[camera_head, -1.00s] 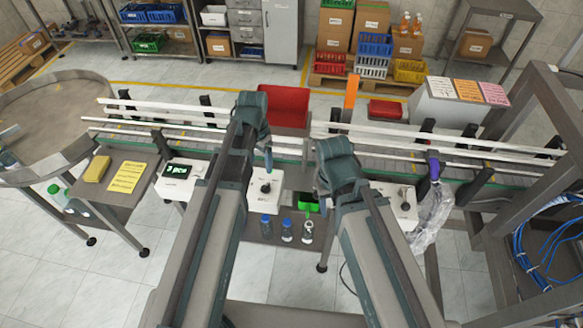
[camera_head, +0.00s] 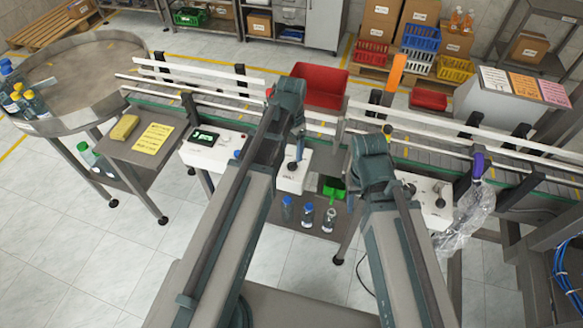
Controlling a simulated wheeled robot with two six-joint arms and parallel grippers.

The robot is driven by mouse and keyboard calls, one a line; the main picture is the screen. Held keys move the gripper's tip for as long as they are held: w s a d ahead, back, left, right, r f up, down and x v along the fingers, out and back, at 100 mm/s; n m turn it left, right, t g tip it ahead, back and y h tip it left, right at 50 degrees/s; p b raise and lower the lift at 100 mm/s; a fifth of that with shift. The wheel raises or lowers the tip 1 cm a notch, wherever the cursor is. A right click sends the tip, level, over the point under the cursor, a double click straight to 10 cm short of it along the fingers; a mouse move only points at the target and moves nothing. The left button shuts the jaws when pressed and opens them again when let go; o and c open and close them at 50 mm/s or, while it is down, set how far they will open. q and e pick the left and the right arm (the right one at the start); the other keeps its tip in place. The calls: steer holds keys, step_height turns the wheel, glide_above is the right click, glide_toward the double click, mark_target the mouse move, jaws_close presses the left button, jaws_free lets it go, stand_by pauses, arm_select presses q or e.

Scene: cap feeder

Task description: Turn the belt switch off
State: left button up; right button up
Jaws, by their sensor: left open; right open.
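Two white control boxes with dark rotary knobs stand at the conveyor's near side: a middle box (camera_head: 290,181) and a right box (camera_head: 433,214). I cannot read which one is the belt switch. The middle box's knob (camera_head: 292,166) and the right box's knob (camera_head: 440,202) both show. My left gripper (camera_head: 299,150) hangs close above or in front of the middle box, open, its fingers small and partly hidden by the wrist. My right gripper (camera_head: 376,180) is left of the right box, open, its fingers mostly hidden by my wrist.
The conveyor (camera_head: 420,152) runs behind the boxes with white guide rails. A display box (camera_head: 213,148) stands left. A clear bag (camera_head: 463,222) hangs at the right. A round table (camera_head: 85,70) is far left.

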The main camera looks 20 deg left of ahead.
mark_target(291, 164)
arm_select(q)
step_height(291, 164, down, 7)
steer(key=b, duration=0.5)
steer(key=shift+r+b, duration=0.15)
steer(key=shift+b, duration=0.2)
jaws_close()
